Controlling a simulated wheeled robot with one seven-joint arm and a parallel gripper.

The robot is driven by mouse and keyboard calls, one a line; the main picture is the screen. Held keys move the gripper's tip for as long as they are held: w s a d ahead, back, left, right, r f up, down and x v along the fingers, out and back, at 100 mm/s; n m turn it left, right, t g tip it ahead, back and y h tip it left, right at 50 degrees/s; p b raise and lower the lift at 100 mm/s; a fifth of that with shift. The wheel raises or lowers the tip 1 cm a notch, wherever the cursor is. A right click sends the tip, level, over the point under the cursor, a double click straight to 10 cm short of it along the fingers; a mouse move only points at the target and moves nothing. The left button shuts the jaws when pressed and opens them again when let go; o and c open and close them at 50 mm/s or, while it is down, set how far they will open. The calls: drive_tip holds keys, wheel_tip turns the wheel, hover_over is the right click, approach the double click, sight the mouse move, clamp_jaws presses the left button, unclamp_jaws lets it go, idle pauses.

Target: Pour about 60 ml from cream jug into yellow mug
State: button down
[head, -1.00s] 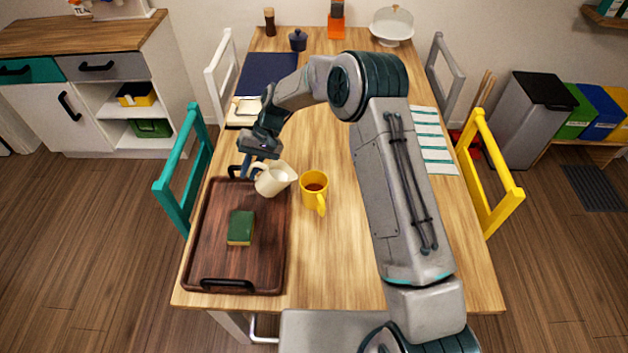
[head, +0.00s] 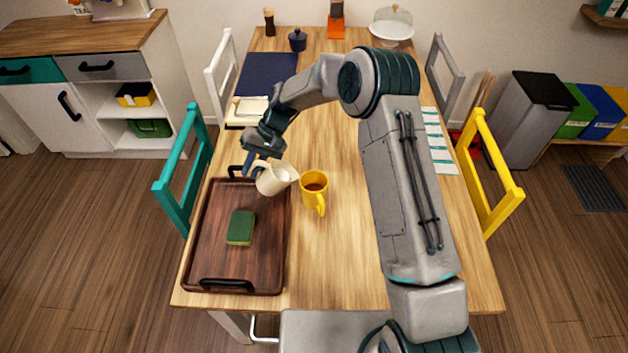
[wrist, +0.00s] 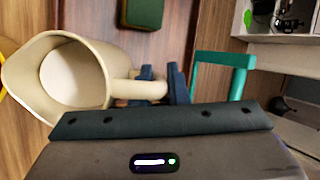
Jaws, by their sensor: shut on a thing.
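The cream jug (head: 271,179) is off-white, with its spout to the right, close to the yellow mug. It looks slightly tilted toward the mug. My gripper (head: 256,163) is shut on its handle at the left. In the wrist view the jug (wrist: 62,80) shows its open mouth and pale contents, and my gripper (wrist: 160,85) closes around the handle. The yellow mug (head: 313,190) stands upright on the table just right of the jug, with dark brown liquid inside. I see no stream between them.
A dark wooden tray (head: 205,268) lies at the left front with a green and yellow sponge (head: 240,228) on it; the jug is over its far right corner. A teal chair (head: 183,170) stands left of the table. The table (head: 335,262) is clear in front of the mug.

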sight(258, 161)
drive_tip(key=shift+d+r+y, duration=0.5)
drive_tip(key=shift+d+r, duration=0.05)
drive_tip(key=shift+r, duration=0.05)
idle(0.8)
drive_tip(key=shift+d+r, duration=0.15)
drive_tip(key=shift+r, duration=0.05)
drive_tip(key=shift+d+r+n+y, duration=0.3)
drive_tip(key=shift+d+r+y, duration=0.25)
drive_tip(key=shift+r+y, duration=0.25)
idle(1.8)
drive_tip(key=a+f+h, duration=0.2)
drive_tip(key=f, duration=0.1)
drive_tip(key=shift+a+f+h, duration=0.15)
drive_tip(key=shift+a+h, duration=0.25)
drive_tip(key=shift+d, duration=0.15)
